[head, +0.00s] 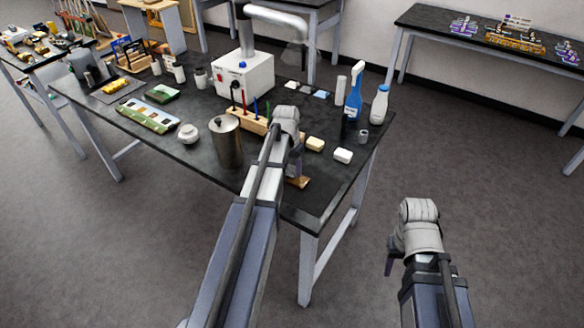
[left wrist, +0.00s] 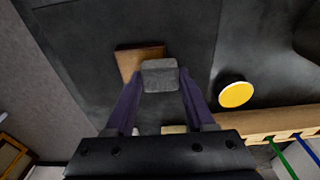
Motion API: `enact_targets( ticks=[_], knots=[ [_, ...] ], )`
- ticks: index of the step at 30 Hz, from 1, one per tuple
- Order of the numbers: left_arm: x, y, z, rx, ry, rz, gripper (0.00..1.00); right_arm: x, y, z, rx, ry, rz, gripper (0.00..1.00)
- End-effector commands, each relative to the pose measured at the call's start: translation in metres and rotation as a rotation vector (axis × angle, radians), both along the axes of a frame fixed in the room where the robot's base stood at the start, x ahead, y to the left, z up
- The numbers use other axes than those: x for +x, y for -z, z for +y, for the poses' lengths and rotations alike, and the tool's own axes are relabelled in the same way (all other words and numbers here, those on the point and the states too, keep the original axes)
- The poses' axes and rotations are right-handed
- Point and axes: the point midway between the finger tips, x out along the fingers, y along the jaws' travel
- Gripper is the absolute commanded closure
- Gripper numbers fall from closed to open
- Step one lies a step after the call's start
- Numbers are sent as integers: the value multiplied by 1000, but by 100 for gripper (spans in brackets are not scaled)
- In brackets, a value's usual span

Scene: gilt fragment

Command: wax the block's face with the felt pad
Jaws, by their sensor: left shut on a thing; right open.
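My left gripper (head: 297,170) is over the front part of the dark bench. In the left wrist view its two purple fingers (left wrist: 158,92) are shut on a grey felt pad (left wrist: 160,76). The brown wooden block (left wrist: 138,58) lies on the bench beyond the pad, which overlaps its near edge in this view. I cannot tell whether pad and block touch. The block also shows in the head view (head: 299,183), partly behind the gripper. A round dark tin with a yellow face (left wrist: 235,94) is right of the pad. My right gripper (head: 389,264) is open over the floor.
A metal canister (head: 226,141) stands left of my left arm. A wooden rack (head: 252,121) with coloured handles is behind it. The front bench corner is clear.

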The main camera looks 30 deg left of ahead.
Motion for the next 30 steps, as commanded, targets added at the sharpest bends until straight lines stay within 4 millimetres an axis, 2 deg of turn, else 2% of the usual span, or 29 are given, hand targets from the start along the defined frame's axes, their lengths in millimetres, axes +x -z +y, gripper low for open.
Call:
enact_targets(
  ticks=[1,12,24,30],
  knots=[
    [0,-11,0,-1,0,0,90,0,-11,0,0,0,0,50],
    [0,-45,-1,-2,1,0,90,0,-45,0,0,0,0,50],
    [0,-47,-1,-2,1,0,90,0,-47,0,0,0,0,50],
    [0,-60,-1,-2,1,0,90,0,-60,0,0,0,0,50]
  ],
)
